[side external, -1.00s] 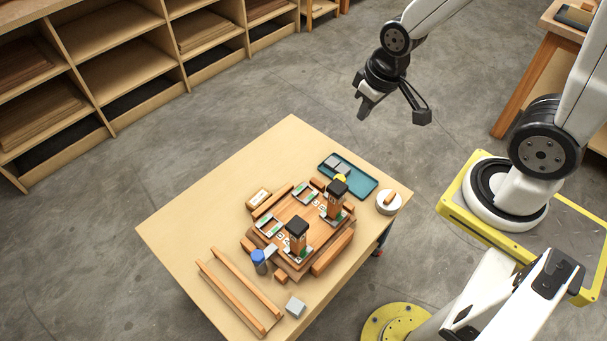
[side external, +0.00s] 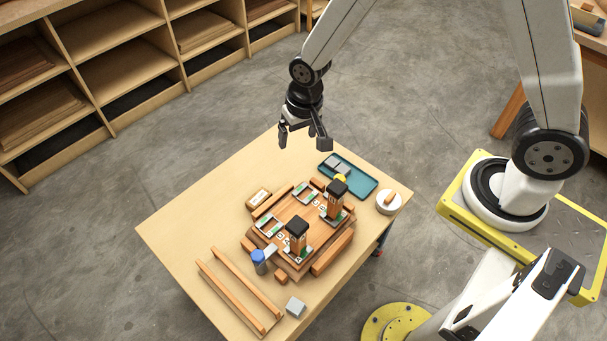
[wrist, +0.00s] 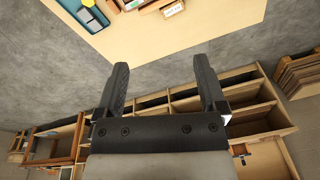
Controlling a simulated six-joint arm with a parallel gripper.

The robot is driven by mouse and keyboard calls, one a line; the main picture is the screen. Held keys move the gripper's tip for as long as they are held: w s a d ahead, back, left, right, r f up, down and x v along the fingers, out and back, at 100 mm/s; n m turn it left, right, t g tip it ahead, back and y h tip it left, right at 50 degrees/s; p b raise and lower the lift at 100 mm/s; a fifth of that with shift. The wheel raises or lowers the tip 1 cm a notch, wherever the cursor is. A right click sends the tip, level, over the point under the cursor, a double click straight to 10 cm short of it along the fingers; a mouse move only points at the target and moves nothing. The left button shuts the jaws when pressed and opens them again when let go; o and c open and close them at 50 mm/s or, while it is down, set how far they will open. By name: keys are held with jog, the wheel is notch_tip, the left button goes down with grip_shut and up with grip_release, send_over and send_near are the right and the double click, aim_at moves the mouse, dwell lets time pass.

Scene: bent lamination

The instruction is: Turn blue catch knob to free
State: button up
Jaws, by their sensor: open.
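The blue catch knob (side external: 258,256) stands at the near left corner of the wooden fixture (side external: 292,217) on the table, in the side external view. A pale bar joins its side toward the fixture. My gripper (side external: 302,147) is open and empty, high above the far edge of the table and well away from the knob. In the wrist view my gripper's two fingers (wrist: 160,80) are spread, with floor and shelving beyond them. The blue knob is not visible in the wrist view. Two black-topped wooden posts (side external: 297,226) stand on the fixture; the knob's exact turn angle is too small to tell.
A round white pot (side external: 389,202) is at right. The table's left part is clear.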

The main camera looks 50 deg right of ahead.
jog(key=w+a+f+m, duration=0.3)
jog(key=a+f, duration=0.7)
jog(key=f, duration=0.3)
jog(key=m+g, duration=0.2)
jog(key=m, duration=0.1)
send_over(257, 255)
notch_tip(257, 255, down, 12)
jog(key=shift+f, duration=3.8)
grip_shut()
